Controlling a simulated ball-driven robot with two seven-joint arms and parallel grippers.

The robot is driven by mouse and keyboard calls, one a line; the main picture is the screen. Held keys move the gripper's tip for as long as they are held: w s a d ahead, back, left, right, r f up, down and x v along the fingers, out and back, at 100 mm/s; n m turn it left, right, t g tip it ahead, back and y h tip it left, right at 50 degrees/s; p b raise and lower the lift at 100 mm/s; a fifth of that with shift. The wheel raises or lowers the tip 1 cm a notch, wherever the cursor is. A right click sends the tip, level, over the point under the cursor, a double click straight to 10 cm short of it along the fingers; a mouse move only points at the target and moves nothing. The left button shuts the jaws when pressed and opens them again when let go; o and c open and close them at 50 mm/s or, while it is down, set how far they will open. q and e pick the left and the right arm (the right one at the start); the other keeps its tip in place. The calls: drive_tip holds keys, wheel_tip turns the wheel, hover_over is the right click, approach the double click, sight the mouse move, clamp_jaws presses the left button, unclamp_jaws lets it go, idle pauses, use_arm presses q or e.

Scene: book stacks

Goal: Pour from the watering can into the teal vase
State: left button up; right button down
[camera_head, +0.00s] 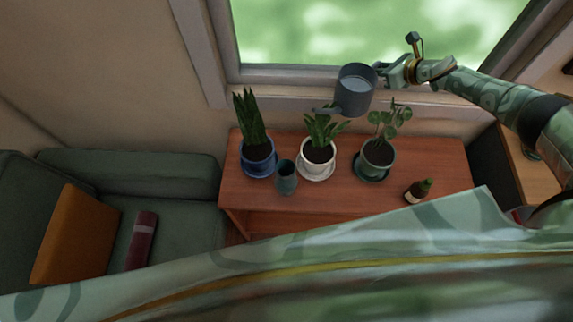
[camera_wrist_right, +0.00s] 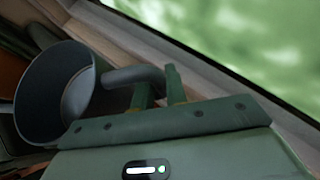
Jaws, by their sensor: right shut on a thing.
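The grey watering can (camera_head: 353,103) is held in the air above the back of the wooden table, and pale liquid shows inside its rim. Its spout points left, over the plant in the white pot. My right gripper (camera_head: 383,76) is shut on the can's handle at its right side. In the right wrist view the can (camera_wrist_right: 28,105) lies left of my gripper (camera_wrist_right: 160,85), with the handle between the fingers. The teal vase (camera_head: 287,182) stands upright on the table, left of and nearer than the can; its inside is dark. My left gripper is not in view.
On the wooden table (camera_head: 330,208) stand potted plants in a blue pot (camera_head: 258,157), a white pot (camera_head: 317,157) and a green pot (camera_head: 376,160). A window (camera_head: 300,35) is behind; a green sofa (camera_head: 180,205) is left.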

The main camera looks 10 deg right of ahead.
sight(376, 64)
drive_tip(key=r+p, duration=0.1)
drive_tip(key=p, duration=0.1)
drive_tip(key=a+r+p, duration=0.1)
drive_tip(key=r+p, duration=0.1)
drive_tip(key=shift+a+r+n+t+h, duration=0.1)
drive_tip(key=shift+r+n+t+h, duration=0.05)
drive_tip(key=shift+n+t+h, duration=0.2)
drive_tip(key=shift+s+a, duration=0.15)
drive_tip(key=shift+s, duration=0.05)
drive_tip(key=shift+s+h, duration=0.15)
drive_tip(key=shift+h, duration=0.1)
drive_tip(key=shift+a+n+p, duration=0.25)
drive_tip(key=shift+p, duration=0.3)
drive_tip(key=shift+s+a+r, duration=0.1)
drive_tip(key=shift+s+r, duration=0.05)
